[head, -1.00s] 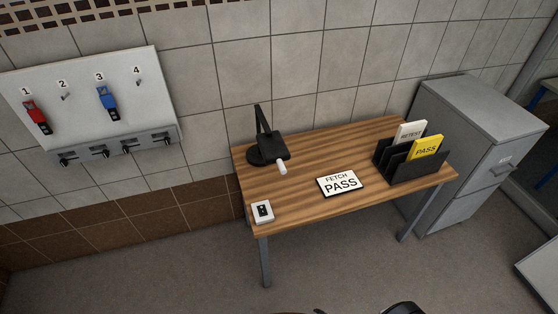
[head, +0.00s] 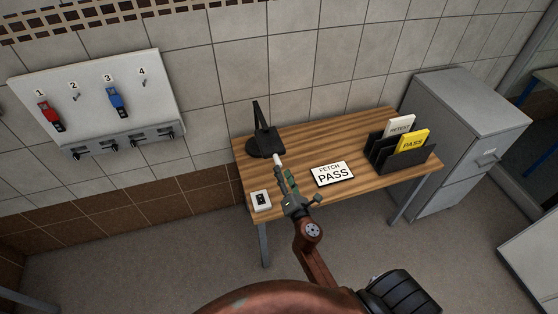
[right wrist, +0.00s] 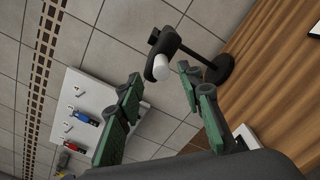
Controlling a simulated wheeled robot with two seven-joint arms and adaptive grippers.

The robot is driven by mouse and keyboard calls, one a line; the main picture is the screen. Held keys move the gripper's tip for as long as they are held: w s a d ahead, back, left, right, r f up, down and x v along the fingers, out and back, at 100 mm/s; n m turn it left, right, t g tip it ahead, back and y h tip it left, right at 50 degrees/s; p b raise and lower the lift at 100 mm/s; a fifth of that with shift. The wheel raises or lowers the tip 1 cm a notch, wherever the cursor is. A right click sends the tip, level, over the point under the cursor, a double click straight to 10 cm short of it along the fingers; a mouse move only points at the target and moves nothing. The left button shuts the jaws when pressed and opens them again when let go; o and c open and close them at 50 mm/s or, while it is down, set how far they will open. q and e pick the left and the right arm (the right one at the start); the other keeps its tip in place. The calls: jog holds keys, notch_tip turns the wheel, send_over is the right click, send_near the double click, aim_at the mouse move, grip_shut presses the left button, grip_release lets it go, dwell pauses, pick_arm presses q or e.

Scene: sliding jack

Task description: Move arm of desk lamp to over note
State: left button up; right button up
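The black desk lamp (head: 259,113) stands at the table's back left, its arm rising beside the wall. A white tip (head: 278,159) sticks out from its head toward me. The note, a white card reading "FETCH PASS" (head: 333,174), lies flat on the table to the lamp's right. My right gripper (head: 284,174) is just in front of the white tip. In the right wrist view my right gripper (right wrist: 159,74) has its green fingers apart, with the lamp's white tip (right wrist: 161,67) showing between them; contact cannot be told. My left gripper is not in view.
A white switch box (head: 261,200) sits at the wooden table's (head: 367,133) front left corner. A black rack (head: 403,157) with cards stands at the right. A grey cabinet (head: 473,120) is beyond it. A wall panel (head: 100,90) with keys hangs at left.

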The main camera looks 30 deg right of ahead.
aim_at(278, 162)
jog(key=x, duration=0.6)
jog(key=shift+w+f, duration=0.1)
jog(key=shift+w, duration=0.2)
jog(key=shift+c, duration=0.6)
grip_shut()
